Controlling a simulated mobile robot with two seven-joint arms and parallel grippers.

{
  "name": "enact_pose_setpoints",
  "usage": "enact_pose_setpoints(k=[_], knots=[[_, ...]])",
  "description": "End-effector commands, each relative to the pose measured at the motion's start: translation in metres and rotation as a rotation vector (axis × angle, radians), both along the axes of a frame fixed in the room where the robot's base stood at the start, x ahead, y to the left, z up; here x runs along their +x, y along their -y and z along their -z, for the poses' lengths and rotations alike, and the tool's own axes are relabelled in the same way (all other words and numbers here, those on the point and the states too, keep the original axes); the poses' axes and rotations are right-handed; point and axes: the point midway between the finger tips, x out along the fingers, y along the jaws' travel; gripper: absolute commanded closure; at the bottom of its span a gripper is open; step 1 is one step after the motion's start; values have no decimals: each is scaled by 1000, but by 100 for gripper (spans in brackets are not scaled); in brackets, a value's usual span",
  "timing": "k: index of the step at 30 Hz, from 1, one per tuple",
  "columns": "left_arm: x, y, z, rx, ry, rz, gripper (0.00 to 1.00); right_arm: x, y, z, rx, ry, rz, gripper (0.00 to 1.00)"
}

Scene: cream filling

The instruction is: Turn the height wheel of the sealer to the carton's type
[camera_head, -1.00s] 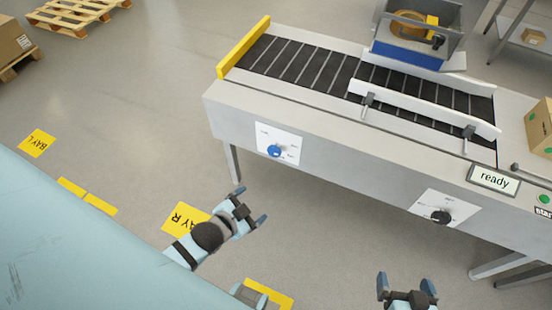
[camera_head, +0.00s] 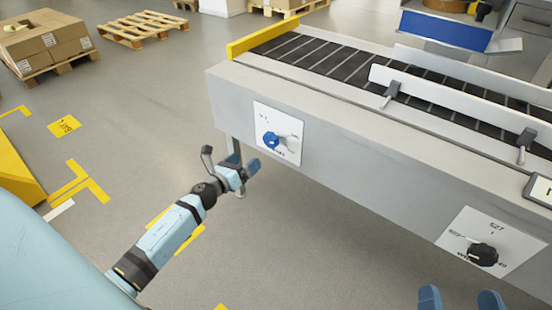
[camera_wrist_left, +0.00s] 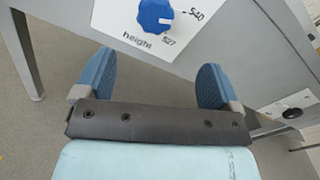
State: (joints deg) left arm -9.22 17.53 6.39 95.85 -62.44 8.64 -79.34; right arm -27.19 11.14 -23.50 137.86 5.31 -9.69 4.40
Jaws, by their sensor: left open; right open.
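The blue height wheel (camera_head: 271,140) sits on a white plate (camera_head: 291,122) on the sealer's grey front. In the left wrist view the wheel (camera_wrist_left: 155,14) shows at the top, with the word "height" and the marks "540" and "527" beside it. A small pale mark is on the wheel's right side; its exact setting is hard to tell. My left gripper (camera_head: 230,162) is open and empty, just left of and below the wheel, apart from it. In its wrist view the wheel lies beyond the fingertips. My right gripper (camera_head: 460,300) is open at the bottom edge. No carton shows on the sealer now.
A black knob (camera_head: 483,254) on a second white plate is further right on the sealer front. The belt (camera_head: 330,58) has guide rails with clamp handles above it. A sealer leg (camera_wrist_left: 24,60) stands left of the plate. The floor in front is clear.

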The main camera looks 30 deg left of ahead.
Motion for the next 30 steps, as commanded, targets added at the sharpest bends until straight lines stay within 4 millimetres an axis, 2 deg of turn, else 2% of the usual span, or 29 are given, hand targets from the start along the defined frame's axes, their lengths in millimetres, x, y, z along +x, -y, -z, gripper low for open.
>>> enact_pose_setpoints(k=[1, 8, 15, 21, 24, 30], knots=[[3, -4, 7, 42, 7, 1, 12, -1, -1, 5, 8, 10, -3, 0], [18, -7, 5, 95, 13, 6, 12, -2, -2, -1, 20, 26, -9, 0], [65, -3, 5, 91, 15, 5, 12, -3, -3, -2, 31, 38, -15, 0], [106, 0, 6, 89, 13, 4, 12, -2, -4, 6, 21, 16, -21, 0], [122, 2, 6, 88, 13, 4, 12, -2, -4, 10, 16, 4, -24, 0], [140, 4, 6, 88, 11, 5, 12, -1, -5, 15, 10, -12, -27, 0]])
